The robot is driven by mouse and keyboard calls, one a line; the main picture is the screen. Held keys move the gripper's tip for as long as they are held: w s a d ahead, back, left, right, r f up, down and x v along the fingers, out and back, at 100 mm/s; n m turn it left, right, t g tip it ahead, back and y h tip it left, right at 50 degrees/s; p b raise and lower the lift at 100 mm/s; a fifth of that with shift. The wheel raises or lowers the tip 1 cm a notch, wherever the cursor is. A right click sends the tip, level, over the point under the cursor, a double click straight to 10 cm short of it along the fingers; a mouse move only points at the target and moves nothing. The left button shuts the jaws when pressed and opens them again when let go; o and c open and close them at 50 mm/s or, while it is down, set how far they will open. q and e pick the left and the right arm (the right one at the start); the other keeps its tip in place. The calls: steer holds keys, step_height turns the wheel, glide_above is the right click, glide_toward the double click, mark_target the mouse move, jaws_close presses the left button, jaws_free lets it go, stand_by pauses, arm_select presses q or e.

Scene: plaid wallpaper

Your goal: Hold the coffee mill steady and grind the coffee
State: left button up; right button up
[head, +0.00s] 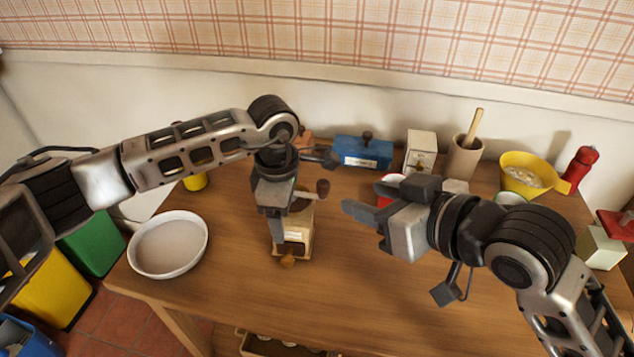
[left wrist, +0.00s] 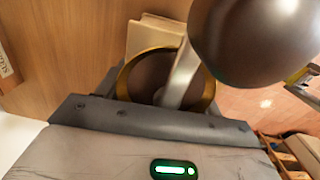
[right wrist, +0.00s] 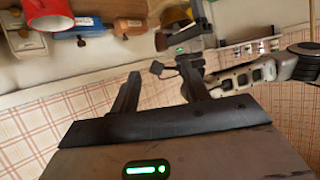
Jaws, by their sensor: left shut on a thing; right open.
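The coffee mill (head: 297,238) stands upright on the wooden table, a pale wooden body with a small drawer knob at the front. Its crank ends in a dark brown knob (head: 323,187) at the upper right of the mill. My left gripper (head: 279,215) is shut on the mill's upper part and partly hides it. In the left wrist view the mill's brass-rimmed top (left wrist: 130,77) sits between the fingers, with the crank arm and large knob (left wrist: 250,38) above it. My right gripper (head: 364,203) is open and empty, right of the crank knob and apart from it.
A white dish (head: 168,245) lies left of the mill. Along the back stand a blue box (head: 363,153), a white box (head: 421,150), a beige crock (head: 464,158), a yellow bowl (head: 530,180) and a red pepper mill (head: 579,168). The table front right of the mill is clear.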

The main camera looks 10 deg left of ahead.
mark_target(324, 183)
steer(key=w+a+r+m+g+h, duration=0.3)
steer(key=a+r+m+g+h, duration=0.15)
steer(key=r+h, duration=0.2)
steer(key=shift+g, duration=0.25)
steer(key=x, duration=1.1)
steer(key=shift+s, duration=0.1)
steer(key=shift+r, duration=0.1)
jaws_close()
